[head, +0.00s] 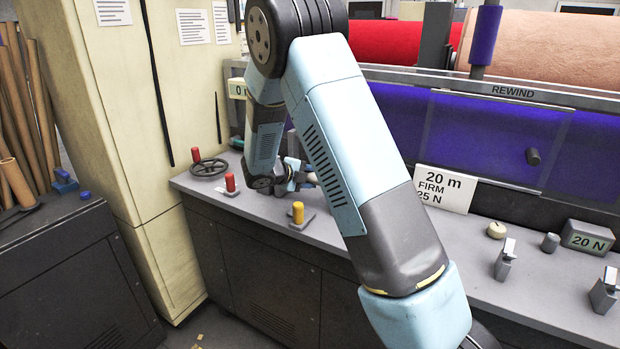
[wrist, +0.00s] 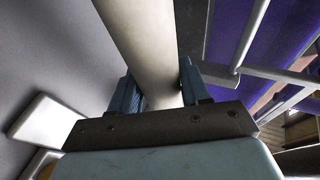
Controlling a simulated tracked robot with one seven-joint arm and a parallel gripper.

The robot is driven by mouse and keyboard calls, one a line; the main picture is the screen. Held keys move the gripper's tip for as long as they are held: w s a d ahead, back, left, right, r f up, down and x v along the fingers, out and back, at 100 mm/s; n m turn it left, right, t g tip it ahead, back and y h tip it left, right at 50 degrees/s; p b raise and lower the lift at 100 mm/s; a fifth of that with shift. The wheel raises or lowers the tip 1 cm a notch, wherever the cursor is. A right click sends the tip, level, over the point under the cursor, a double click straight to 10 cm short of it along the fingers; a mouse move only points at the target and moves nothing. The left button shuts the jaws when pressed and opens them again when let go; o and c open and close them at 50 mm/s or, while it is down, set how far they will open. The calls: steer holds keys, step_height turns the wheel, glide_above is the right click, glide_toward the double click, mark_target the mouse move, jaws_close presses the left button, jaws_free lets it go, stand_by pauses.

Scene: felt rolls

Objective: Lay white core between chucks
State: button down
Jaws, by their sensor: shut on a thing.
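My gripper (head: 292,178) is low over the grey bench, just left of my forearm in the head view. In the wrist view its two blue fingers (wrist: 160,90) are shut on the white core (wrist: 142,35), one on each side. The core is a pale, smooth tube that runs up and out of the top of that view. In the head view my own arm hides most of the core; only a small pale bit shows beside the gripper. I cannot make out the chucks for certain in either view.
The grey bench (head: 330,232) carries a yellow-topped knob (head: 298,213), red-topped knobs (head: 230,183), a handwheel (head: 209,167) and a white sign (head: 444,189). Metal blocks (head: 505,262) stand at the right. A purple web (head: 490,140) hangs behind, under the REWIND rail (head: 512,92).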

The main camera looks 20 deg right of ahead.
steer(key=shift+f, duration=0.55)
stand_by(0.4)
steer(key=shift+c, duration=2.3)
jaws_free()
steer(key=v, duration=1.3)
steer(key=shift+a, duration=0.35)
steer(key=shift+s, duration=0.15)
